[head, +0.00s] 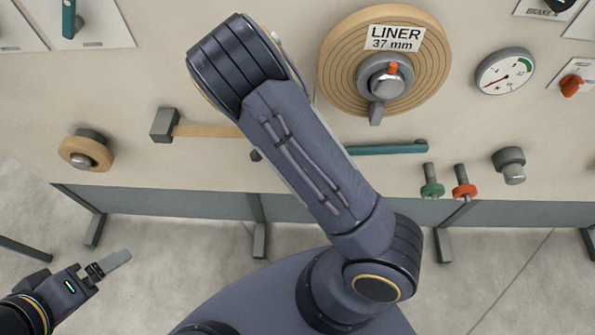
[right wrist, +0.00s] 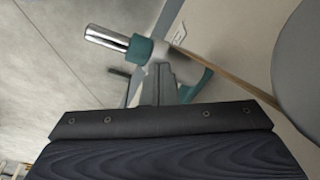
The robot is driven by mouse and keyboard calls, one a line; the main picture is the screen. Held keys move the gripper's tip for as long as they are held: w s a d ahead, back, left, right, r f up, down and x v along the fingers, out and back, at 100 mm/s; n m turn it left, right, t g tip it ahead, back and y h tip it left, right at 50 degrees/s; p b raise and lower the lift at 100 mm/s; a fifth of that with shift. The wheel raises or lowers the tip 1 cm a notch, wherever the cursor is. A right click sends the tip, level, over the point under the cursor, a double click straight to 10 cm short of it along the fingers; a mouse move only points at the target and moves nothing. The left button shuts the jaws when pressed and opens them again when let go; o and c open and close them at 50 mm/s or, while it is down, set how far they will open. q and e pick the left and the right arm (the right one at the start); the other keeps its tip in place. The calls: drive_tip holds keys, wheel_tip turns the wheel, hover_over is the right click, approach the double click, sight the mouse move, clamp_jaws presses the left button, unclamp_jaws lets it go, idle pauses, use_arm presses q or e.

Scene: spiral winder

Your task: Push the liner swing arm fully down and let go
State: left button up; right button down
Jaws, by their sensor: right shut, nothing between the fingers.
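The teal bar (head: 385,149), which looks like the liner swing arm, lies nearly level on the panel in the head view. Its left part is hidden behind my right arm. In the right wrist view a teal arm (right wrist: 204,82) shows behind my fingers, with a teal collar (right wrist: 138,50) and a chrome roller (right wrist: 105,39) at its end. My right gripper (right wrist: 160,70) is shut and empty, its tips overlapping the arm near the collar; I cannot tell whether they touch. It is hidden in the head view. My left gripper (head: 115,262) hangs low left, away from the panel; its finger gap does not show.
The liner disc (head: 333,62) with its 37 mm label is above the bar. A gauge (head: 505,71) and a red-orange switch (head: 571,84) are at right. Green (head: 432,188) and orange (head: 464,190) knobs stick out below. A grey block (head: 164,124) and a tan roller (head: 82,153) are at left.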

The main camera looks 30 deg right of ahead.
wheel_tip(320, 180, up, 13)
drive_tip(key=p, duration=0.9)
drive_tip(key=shift+f, duration=0.15)
idle(0.4)
drive_tip(key=shift+s, duration=0.1)
drive_tip(key=s+a+r+n+t+y+b, duration=0.1)
drive_tip(key=s+a+r+n+y, duration=0.2)
drive_tip(key=r+y, duration=0.15)
drive_tip(key=s+a+r+n+y+b, duration=0.1)
drive_tip(key=s+a+r+n+y, duration=0.25)
drive_tip(key=r, duration=0.25)
drive_tip(key=s+d+r+n+t+h+b, duration=0.2)
drive_tip(key=s+r+n+t, duration=0.2)
drive_tip(key=s+r+n, duration=0.4)
drive_tip(key=shift+s+d+n+t, duration=0.3)
drive_tip(key=shift+s+d+n, duration=0.05)
drive_tip(key=shift+s+n, duration=0.75)
